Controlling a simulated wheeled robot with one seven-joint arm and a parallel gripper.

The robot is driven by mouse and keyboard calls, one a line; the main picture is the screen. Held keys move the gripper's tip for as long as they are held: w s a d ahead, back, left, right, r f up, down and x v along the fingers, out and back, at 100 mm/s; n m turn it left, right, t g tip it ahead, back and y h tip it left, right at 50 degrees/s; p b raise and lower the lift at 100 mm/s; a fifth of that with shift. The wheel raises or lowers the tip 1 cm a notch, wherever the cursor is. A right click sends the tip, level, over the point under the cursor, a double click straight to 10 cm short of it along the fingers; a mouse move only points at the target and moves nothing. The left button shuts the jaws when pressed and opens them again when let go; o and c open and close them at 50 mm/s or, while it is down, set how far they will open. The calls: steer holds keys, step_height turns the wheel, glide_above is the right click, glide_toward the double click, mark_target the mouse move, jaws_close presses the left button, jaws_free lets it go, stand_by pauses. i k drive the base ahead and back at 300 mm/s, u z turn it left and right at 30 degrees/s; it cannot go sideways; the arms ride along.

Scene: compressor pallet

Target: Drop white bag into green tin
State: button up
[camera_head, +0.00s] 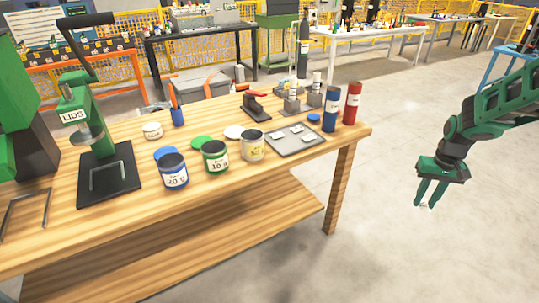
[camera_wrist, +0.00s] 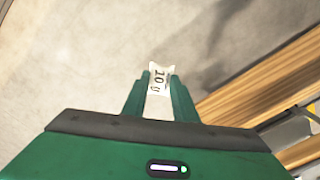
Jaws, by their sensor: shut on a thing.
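The green tin (camera_head: 215,160) stands open and upright on the wooden table, labelled 10 g, between a blue tin and a white tin. My gripper (camera_head: 426,205) hangs over the floor to the right of the table, well apart from the tin. In the wrist view my gripper (camera_wrist: 159,78) is shut on a white bag (camera_wrist: 159,92) marked 10 g. The bag sticks out between the fingers. In the head view only small pale spots show at the fingertips.
The blue tin (camera_head: 174,172) and white tin (camera_head: 252,145) flank the green one closely. Behind them lie lids, including a green lid (camera_head: 201,142). A grey tray (camera_head: 289,150) holds white bags. Blue (camera_head: 331,110) and red (camera_head: 351,104) cylinders stand near the table's right edge.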

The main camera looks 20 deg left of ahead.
mark_target(214, 167)
steer(key=u, duration=0.1)
steer(key=k, duration=1.3)
steer(key=u, duration=1.35)
steer(key=i, duration=1)
steer(key=z, duration=0.05)
